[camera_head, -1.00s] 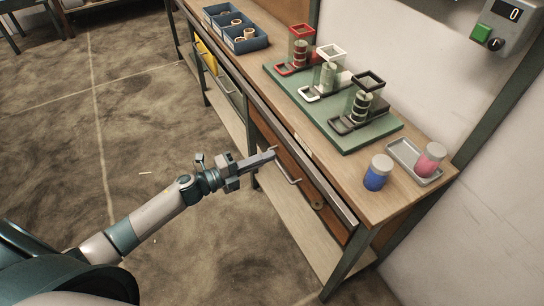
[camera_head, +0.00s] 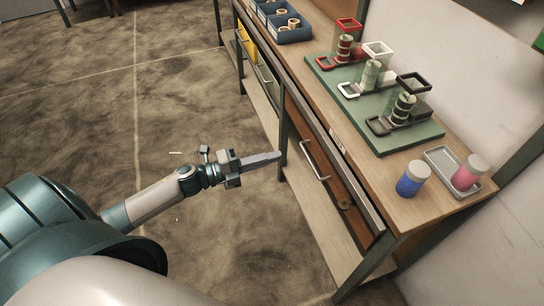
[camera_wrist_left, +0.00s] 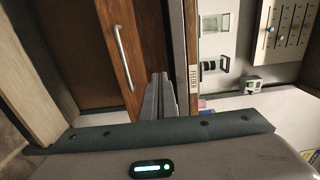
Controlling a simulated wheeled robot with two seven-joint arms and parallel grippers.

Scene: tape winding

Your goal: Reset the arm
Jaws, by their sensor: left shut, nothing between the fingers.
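My left gripper (camera_head: 262,160) is shut and empty. It is held out over the floor, in front of the workbench and apart from the drawer handle (camera_head: 316,161). In the left wrist view its fingers (camera_wrist_left: 158,97) are together, with the wooden drawer front (camera_wrist_left: 149,50) and its handle (camera_wrist_left: 123,58) beyond them. My right gripper is not in view.
The workbench (camera_head: 385,190) stands at the right. On it are a green board (camera_head: 425,133) with red, white and black fixtures, a blue jar (camera_head: 412,179), a pink jar (camera_head: 467,173) on a grey tray (camera_head: 437,158), and blue bins (camera_head: 293,35).

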